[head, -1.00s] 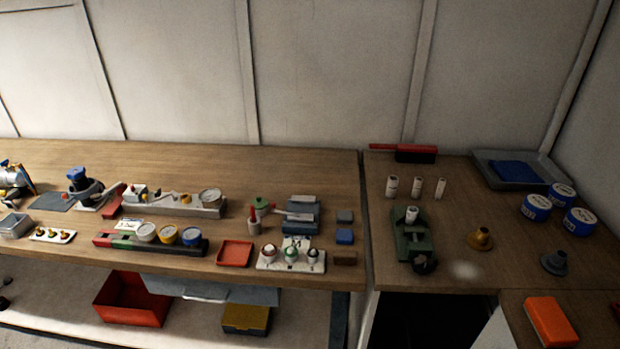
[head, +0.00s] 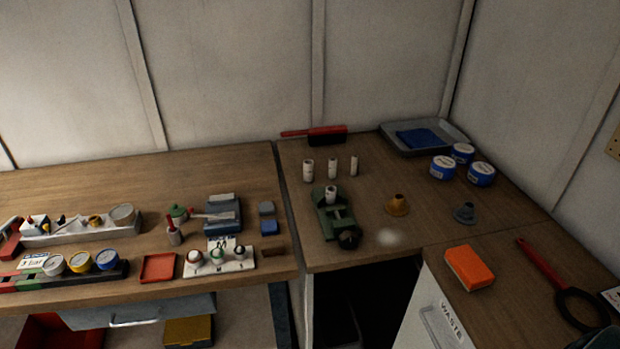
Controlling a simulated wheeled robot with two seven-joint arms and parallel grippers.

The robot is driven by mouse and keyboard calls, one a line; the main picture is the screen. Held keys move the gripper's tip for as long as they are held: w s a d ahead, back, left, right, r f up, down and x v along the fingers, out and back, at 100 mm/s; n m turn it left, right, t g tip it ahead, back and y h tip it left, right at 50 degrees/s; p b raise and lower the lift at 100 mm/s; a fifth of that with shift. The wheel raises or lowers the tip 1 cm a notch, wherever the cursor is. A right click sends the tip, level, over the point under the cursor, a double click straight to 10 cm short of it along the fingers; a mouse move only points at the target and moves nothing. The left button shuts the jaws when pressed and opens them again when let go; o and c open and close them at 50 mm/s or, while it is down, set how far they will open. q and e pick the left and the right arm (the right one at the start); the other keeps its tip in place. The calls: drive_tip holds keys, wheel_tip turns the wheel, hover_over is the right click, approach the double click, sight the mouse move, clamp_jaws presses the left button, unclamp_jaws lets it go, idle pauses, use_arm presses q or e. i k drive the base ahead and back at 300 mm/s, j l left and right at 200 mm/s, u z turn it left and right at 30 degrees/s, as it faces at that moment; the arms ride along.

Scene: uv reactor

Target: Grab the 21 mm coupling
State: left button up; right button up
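No part that I can read as the 21 mm coupling stands out, as the labels are too small. Three white labelled cylinders (head: 333,166) of differing width stand upright in a row on the right bench. Another white cylinder (head: 330,194) stands at the green vise (head: 327,217) in front of them. A brass flanged piece (head: 397,206) and a grey flanged piece (head: 465,213) sit to the right of the vise. I cannot tell which of these is the coupling. Neither of my grippers is in view.
A red-handled brush (head: 327,136) and a grey tray (head: 452,137) with a blue cloth lie at the back. Blue tins (head: 481,174) stand right. An orange block (head: 469,268) and a red-handled ring tool (head: 542,262) lie front right. A gap separates the benches.

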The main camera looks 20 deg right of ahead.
sight(331, 195)
drive_tip(key=i+l, duration=0.2)
drive_tip(key=i, duration=0.2)
drive_tip(key=z, duration=1.7)
